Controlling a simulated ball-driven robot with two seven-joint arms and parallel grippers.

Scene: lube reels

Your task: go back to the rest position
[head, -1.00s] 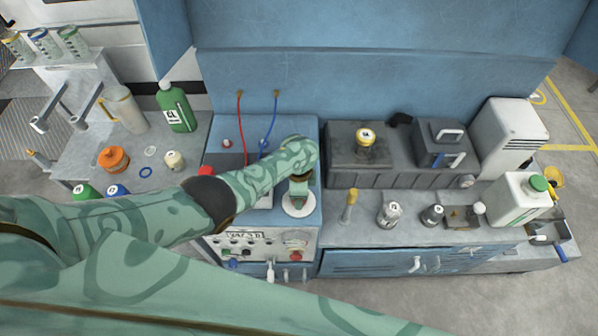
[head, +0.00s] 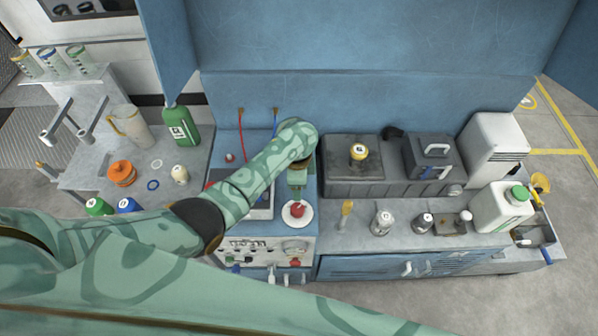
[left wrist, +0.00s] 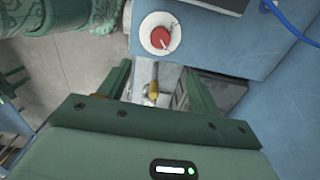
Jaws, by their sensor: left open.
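My left arm reaches in from the left over the blue machine cabinet. My left gripper (head: 298,193) points down just above and behind a red knob (head: 297,210) on a white disc (head: 290,221). In the left wrist view the gripper (left wrist: 160,85) is open, with a green finger on each side and nothing held. The red knob (left wrist: 160,37) and white disc (left wrist: 147,46) lie beyond the fingers there, apart from them. My right gripper is not in view.
A yellow-handled tool (head: 345,213), silver containers (head: 381,222) and a white green-capped canister (head: 503,208) stand on the right bench. A grey container (head: 428,158) and a yellow-topped can (head: 359,153) stand behind.

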